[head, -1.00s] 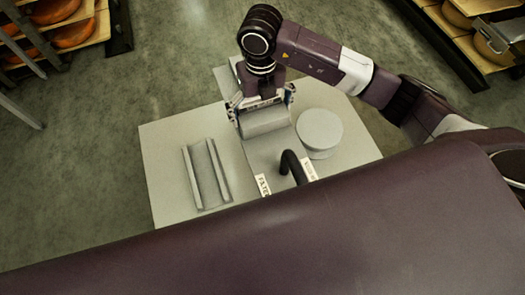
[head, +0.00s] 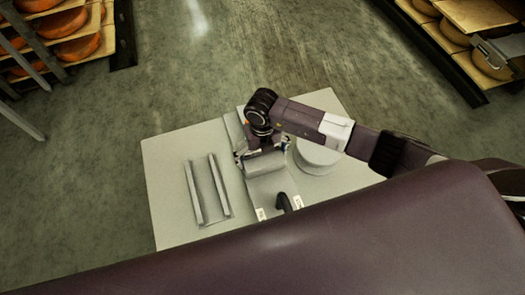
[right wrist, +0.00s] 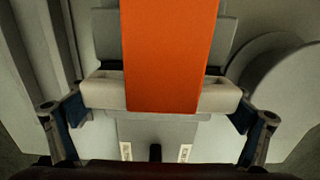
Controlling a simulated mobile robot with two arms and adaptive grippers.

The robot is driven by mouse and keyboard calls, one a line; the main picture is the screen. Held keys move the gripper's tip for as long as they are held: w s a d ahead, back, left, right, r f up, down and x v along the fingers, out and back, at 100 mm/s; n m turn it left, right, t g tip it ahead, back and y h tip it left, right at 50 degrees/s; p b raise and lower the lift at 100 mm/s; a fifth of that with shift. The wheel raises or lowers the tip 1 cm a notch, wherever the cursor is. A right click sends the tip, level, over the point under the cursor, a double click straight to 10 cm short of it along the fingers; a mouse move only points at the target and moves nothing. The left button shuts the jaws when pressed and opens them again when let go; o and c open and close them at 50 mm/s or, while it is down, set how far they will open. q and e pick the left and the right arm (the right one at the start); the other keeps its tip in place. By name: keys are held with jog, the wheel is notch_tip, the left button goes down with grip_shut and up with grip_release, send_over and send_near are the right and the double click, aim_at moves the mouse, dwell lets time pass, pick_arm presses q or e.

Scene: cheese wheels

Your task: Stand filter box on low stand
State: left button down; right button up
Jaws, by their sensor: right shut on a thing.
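My right gripper (head: 264,155) is shut on a wide pale piece (head: 266,164), seemingly the filter box, over the middle of a grey table. In the right wrist view, the fingers (right wrist: 158,112) meet the two ends of this pale piece (right wrist: 102,94). An orange strip (right wrist: 168,55) crosses its middle; I cannot tell whether it belongs to it. Below is a grey panel with two small white labels (head: 261,214) and a dark curved handle (head: 283,202). I cannot tell which piece is the low stand, or whether the held piece touches the panel. My left gripper is out of view.
The grey table (head: 165,160) also bears a grey two-ridged channel (head: 208,190) on the left and a round pale disc (head: 316,156) on the right, close to my right arm. Shelves of cheese wheels (head: 80,48) stand at the back corners. Bare floor lies behind.

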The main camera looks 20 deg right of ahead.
aim_at(262, 163)
jog(key=shift+f, duration=1.75)
jog(key=o, duration=1.7)
jog(key=shift+f, duration=0.15)
jog(key=shift+o, duration=0.2)
jog(key=shift+s, duration=0.1)
notch_tip(262, 163, up, 12)
jog(key=shift+r+b, duration=0.1)
jog(key=shift+b, duration=0.35)
